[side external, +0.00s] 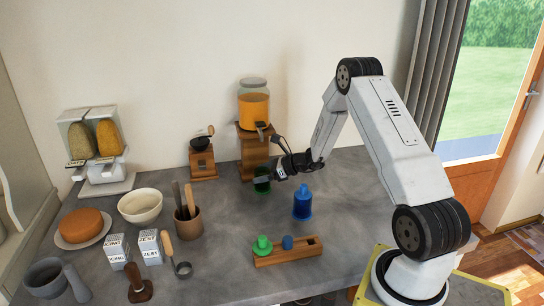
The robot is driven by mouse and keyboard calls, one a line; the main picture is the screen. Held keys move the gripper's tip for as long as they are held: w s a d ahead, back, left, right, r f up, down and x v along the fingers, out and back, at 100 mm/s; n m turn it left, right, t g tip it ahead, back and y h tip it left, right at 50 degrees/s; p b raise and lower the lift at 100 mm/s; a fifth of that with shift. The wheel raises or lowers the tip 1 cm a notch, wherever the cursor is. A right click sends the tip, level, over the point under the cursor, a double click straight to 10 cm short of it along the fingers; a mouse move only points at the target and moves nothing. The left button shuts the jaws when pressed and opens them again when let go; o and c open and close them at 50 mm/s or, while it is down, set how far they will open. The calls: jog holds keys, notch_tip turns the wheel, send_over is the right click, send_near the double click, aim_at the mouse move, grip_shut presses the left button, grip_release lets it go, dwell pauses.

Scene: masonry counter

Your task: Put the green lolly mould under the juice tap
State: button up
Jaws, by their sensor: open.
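The green lolly mould (262,186) stands on the counter just in front of the wooden stand of the juice dispenser. Its upper part is partly hidden by my gripper (262,179). The juice dispenser (254,108) is a clear jar of orange juice on the stand, with its tap (262,127) at the front, above the mould. My gripper is open and reaches in from the right at the mould's upper part. I cannot tell whether the fingers touch it.
A blue lolly mould (302,204) stands to the right. A wooden holder (287,253) with green and blue tops lies in front. A coffee grinder (202,160) stands left of the dispenser. A utensil pot (188,223), bowl (140,207) and cake (82,226) fill the left. The counter's middle is clear.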

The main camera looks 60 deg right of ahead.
jog(key=v, duration=1.2)
dwell(0.5)
notch_tip(320, 180, up, 7)
jog(key=s+a+n+g+h, duration=0.2)
jog(key=s+a+n+g, duration=0.1)
jog(key=a+n, duration=0.75)
jog(key=s+a+n+g+h, duration=0.1)
jog(key=s+a+n+g, duration=0.2)
jog(key=a+n, duration=0.7)
jog(key=s+a+n+g+h, duration=0.2)
jog(key=s+a+n+g, duration=0.15)
jog(key=a+n, duration=0.65)
jog(key=shift+n, duration=0.55)
jog(key=shift+w+d+f, duration=0.1)
jog(key=shift+d+f, duration=0.15)
jog(key=shift+f, duration=0.55)
jog(key=shift+d+f, duration=0.25)
jog(key=shift+f, duration=0.6)
jog(key=shift+d+f, duration=0.3)
jog(key=shift+f, duration=0.5)
